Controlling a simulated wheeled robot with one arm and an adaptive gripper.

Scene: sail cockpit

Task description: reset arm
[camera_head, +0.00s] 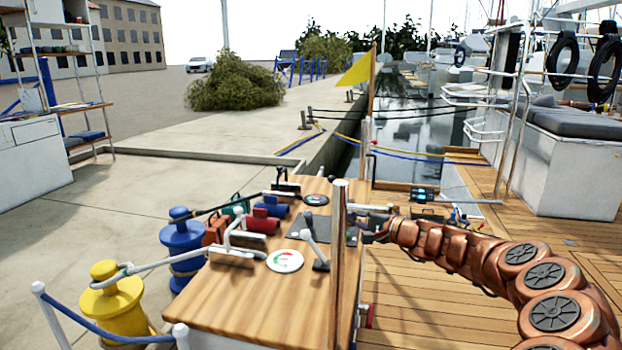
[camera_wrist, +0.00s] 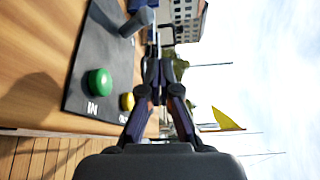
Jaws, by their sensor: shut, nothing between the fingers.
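My copper-coloured arm (camera_head: 450,246) reaches in from the right in the head view. My gripper (camera_head: 372,227) is at the right edge of the wooden console (camera_head: 240,305), beside the dark panel (camera_head: 310,229). In the wrist view my gripper (camera_wrist: 152,66) has its fingers together with nothing between them. The dark panel in the wrist view carries a green button (camera_wrist: 99,82) and a yellow button (camera_wrist: 127,101), left of my fingers. A grey lever knob (camera_wrist: 137,20) stands near the fingertips; I cannot tell whether they touch it.
A yellow bollard (camera_head: 115,300) and a blue bollard (camera_head: 184,245) stand left. Wooden deck (camera_head: 420,310) lies open under my arm. A yellow flag (camera_head: 357,71) hangs behind.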

